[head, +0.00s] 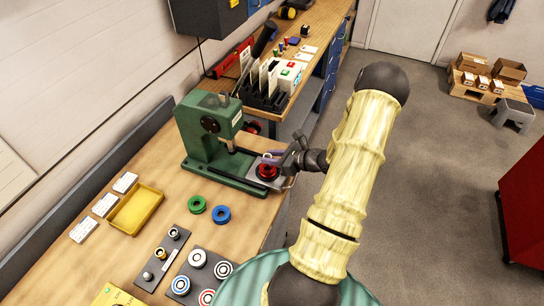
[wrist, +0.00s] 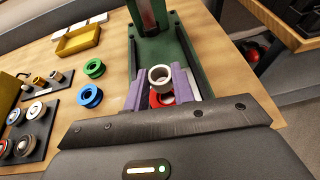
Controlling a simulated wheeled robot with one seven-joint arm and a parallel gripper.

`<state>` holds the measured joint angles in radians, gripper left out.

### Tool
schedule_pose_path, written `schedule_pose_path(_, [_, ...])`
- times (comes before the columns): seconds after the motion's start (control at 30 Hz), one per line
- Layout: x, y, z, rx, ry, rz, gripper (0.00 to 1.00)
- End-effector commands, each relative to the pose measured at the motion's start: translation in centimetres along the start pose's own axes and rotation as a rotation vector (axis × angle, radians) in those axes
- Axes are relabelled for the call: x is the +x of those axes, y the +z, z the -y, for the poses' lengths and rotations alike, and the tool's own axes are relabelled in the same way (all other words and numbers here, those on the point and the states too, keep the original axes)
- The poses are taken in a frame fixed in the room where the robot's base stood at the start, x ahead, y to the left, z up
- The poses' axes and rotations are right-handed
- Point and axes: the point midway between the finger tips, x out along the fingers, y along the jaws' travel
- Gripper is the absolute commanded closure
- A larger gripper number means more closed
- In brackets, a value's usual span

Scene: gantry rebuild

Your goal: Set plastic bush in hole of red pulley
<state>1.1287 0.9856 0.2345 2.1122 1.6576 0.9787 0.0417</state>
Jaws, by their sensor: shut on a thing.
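My gripper (wrist: 161,84) has purple finger pads, shut on a pale plastic bush (wrist: 160,74). The bush looks roughly upright, its open end facing the wrist camera. The red pulley (wrist: 156,99) shows just below the bush and between the fingers, partly hidden by them. In the head view the red pulley (head: 267,172) lies on a plate at the foot of the green press (head: 212,130), with my gripper (head: 279,166) close beside and over it. I cannot tell whether the bush touches the pulley; its hole is hidden.
A green pulley (head: 196,204) and a blue pulley (head: 221,214) lie on the bench left of the press base. The press column rises behind the red pulley.

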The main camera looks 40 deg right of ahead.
Motion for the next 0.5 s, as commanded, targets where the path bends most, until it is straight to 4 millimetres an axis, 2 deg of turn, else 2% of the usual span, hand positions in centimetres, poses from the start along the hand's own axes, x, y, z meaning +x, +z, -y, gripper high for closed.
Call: schedule_pose_path(0.5, [0.5,-1.2,0.0,0.000,0.001,0.000,0.96])
